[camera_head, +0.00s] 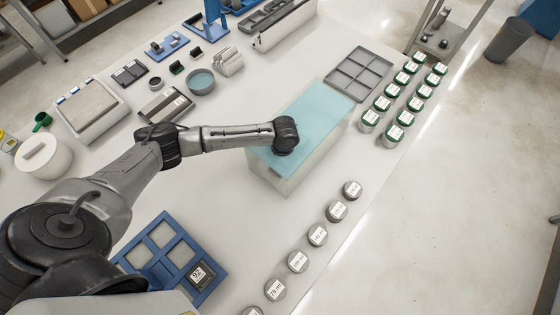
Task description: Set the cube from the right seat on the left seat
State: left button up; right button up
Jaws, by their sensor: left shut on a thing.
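My left arm reaches in from the left, and its black wrist ends over the tank with the pale teal, see-through top. My left gripper (286,149) points down there, seen from above behind the wrist. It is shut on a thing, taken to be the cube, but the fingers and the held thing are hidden. I cannot make out a left seat or a right seat; the tank (283,183) is too cloudy to show what is inside. My right gripper is not in view.
A blue frame (160,236) holds a dark block (200,274) labelled 92. Several labelled discs (318,235) line the table's right edge. A grey divided tray (359,73) and green-rimmed jars (383,103) stand behind the tank. Bare table lies left of the discs.

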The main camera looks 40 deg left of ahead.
pick_arm(q)
jog(key=shift+f, duration=0.1)
dwell(0.7)
jog(key=o, duration=1.2)
jog(key=shift+c, duration=0.2)
notch_tip(320, 180, up, 17)
jog(key=p, duration=1.5)
jog(key=shift+p, duration=0.4)
jog(key=shift+f, duration=0.15)
